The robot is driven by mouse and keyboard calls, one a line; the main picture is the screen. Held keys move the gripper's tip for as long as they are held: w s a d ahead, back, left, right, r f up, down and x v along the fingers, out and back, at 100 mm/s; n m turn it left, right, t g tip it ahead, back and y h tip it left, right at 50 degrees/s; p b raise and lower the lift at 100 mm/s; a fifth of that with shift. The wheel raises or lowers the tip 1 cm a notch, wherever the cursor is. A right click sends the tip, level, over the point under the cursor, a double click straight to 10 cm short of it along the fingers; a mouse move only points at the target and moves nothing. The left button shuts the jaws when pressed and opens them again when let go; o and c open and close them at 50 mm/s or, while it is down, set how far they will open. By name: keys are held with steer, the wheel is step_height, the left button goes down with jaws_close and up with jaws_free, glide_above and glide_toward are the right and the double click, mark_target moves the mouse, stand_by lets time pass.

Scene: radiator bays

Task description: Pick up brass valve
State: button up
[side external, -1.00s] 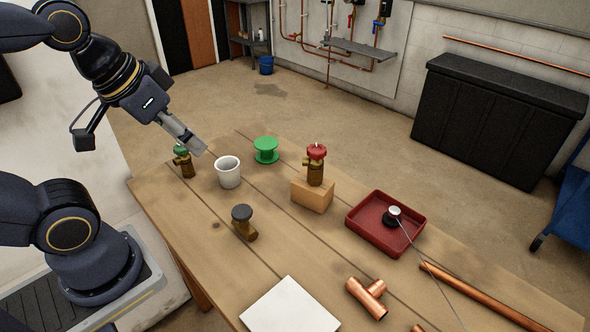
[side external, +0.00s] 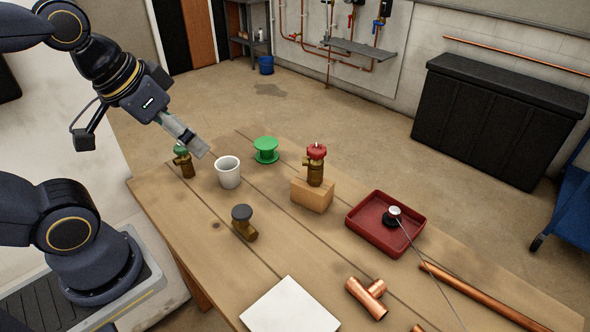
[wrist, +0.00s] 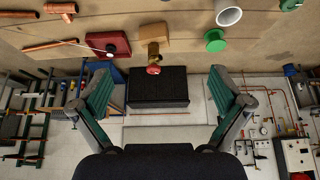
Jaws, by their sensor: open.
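Three brass valves stand or lie on the wooden table. One with a red cap (side external: 315,166) stands upright on a wooden block (side external: 312,197); it also shows in the wrist view (wrist: 154,54). One with a black cap (side external: 243,223) is nearer the front. One with a green cap (side external: 184,161) stands at the table's left edge, partly behind my gripper in the side view. My gripper (side external: 197,145) is in the air above the table's left end, near the green-capped valve and the white cup. In the wrist view its fingers (wrist: 158,85) are wide apart and nothing is between them.
A white cup (side external: 228,172) and a green spool (side external: 266,150) stand between the valves. A red tray (side external: 375,238) holds a dark round item with a thin rod. A copper tee (side external: 367,297), a copper pipe (side external: 485,297) and a white square (side external: 290,308) occupy the front.

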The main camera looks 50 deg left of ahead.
steer(key=g, duration=0.4)
glide_above(242, 211)
step_height(242, 211, down, 7)
steer(key=shift+g, duration=0.8)
step_height(242, 211, down, 15)
steer(key=shift+w+a+f, duration=0.1)
step_height(242, 211, down, 6)
steer(key=shift+r, duration=0.15)
steer(key=c, duration=1.4)
steer(key=shift+c, duration=0.4)
